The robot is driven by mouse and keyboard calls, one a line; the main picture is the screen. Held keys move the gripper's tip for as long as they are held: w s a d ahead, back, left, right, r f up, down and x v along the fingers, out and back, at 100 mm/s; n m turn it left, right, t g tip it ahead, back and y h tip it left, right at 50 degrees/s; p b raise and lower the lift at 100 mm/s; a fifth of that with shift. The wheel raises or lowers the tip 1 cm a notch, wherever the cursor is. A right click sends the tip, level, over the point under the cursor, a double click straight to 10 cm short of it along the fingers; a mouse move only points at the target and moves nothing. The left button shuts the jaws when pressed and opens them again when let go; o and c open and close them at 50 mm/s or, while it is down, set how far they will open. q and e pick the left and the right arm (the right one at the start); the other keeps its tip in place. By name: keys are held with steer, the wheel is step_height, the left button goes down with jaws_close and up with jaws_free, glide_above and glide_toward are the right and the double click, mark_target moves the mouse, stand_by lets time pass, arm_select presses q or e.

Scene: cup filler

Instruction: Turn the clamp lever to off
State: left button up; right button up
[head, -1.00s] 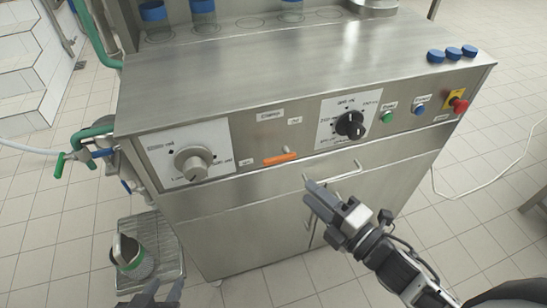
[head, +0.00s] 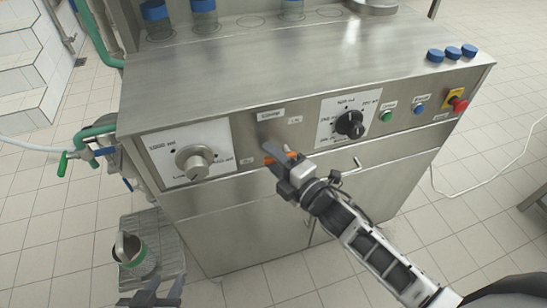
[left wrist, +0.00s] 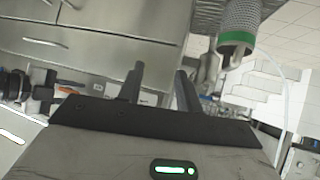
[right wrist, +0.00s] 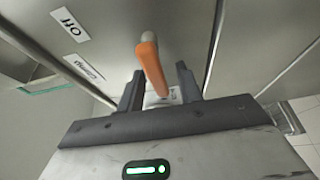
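The orange clamp lever (head: 291,154) is on the front panel of the steel machine, under the "Clamp" label (head: 271,114). In the head view my right gripper (head: 270,150) is in front of it and hides part of it. In the right wrist view the lever (right wrist: 152,68) runs between the two spread fingers of my right gripper (right wrist: 158,84), with visible gaps beside it.
A grey dial (head: 195,163) is left of the lever and a black dial (head: 350,124) right of it. A red stop button (head: 459,105) sits at the far right. A bent metal handle (head: 350,167) is just below. A green-banded metal cup (head: 137,255) stands on a lower-left rack.

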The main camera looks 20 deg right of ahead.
steer(key=c, duration=0.6)
arm_select(q)
steer(key=shift+w+r, duration=0.1)
steer(key=shift+r, duration=0.05)
arm_select(e)
jaws_close()
